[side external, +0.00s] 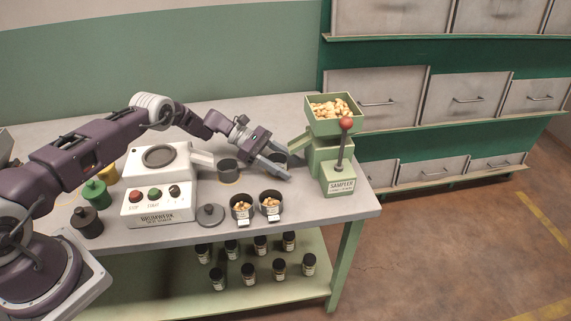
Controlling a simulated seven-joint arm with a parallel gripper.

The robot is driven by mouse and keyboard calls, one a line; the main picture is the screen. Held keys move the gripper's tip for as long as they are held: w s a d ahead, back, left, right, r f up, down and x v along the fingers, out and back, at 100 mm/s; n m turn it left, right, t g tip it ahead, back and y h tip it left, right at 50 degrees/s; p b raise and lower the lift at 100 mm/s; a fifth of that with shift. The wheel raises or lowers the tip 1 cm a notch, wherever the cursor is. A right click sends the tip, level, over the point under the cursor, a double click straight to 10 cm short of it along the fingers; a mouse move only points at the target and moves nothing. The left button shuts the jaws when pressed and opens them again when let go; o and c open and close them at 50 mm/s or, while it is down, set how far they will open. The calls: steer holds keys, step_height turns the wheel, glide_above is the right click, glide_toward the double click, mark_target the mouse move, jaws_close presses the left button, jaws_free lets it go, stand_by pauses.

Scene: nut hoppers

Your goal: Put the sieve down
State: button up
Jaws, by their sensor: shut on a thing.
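My gripper (277,167) is at the right part of the grey bench, left of the green sampler. A similar dark round cup (229,171) stands on the bench just left of my gripper, near the white machine's spout.
The green sampler (337,172), with nuts in its hopper and a red-knobbed lever, stands at right. Two nut-filled cups (241,206) (270,204) and a dark lid (210,215) are in front. The white machine (160,185) and several coloured weights or jars (95,192) are left.

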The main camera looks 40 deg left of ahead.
steer(key=o, duration=1.4)
